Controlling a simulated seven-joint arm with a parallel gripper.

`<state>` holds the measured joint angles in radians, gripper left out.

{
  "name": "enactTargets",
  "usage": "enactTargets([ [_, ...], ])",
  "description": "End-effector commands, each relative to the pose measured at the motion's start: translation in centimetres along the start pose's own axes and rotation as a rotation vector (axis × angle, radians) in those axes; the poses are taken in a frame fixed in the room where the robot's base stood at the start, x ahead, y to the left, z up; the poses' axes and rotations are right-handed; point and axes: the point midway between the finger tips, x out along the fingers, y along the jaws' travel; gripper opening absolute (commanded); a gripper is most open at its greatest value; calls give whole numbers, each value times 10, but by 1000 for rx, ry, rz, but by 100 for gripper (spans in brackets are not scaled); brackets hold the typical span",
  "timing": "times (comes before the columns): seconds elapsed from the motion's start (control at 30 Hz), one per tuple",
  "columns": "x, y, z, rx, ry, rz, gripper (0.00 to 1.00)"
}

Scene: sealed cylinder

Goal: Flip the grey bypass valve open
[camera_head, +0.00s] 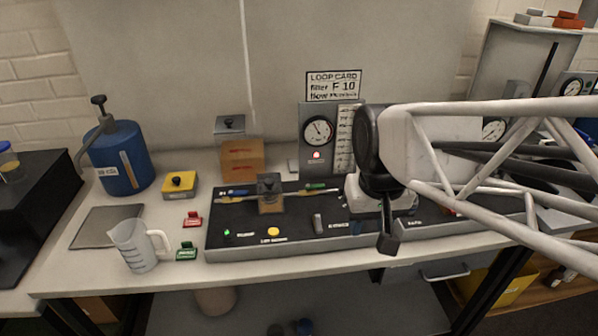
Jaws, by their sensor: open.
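A small grey upright lever (318,223), which looks like the grey bypass valve, stands on the front part of the dark bench panel (290,228). Its label is too small to read, and I cannot tell its exact setting. My gripper (388,243) hangs over the panel's front edge, to the right of the grey lever and apart from it. It is open, seen edge-on, and I see nothing between its fingers. My arm and wrist hide part of the panel's right side.
A filter housing (270,193) and gauge board (317,150) stand behind. A clear jug (136,246), blue tank (120,158) and red (192,219) and green (186,251) clips are left.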

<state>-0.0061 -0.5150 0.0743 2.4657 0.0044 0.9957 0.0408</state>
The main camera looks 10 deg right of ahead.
Motion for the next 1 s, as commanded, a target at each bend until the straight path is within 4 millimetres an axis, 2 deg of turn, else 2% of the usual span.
enactTargets([
  [0.47,24,-16,-69,27,-183,-10,42],
  [1.0,69,-38,-142,58,-385,-9,42],
])
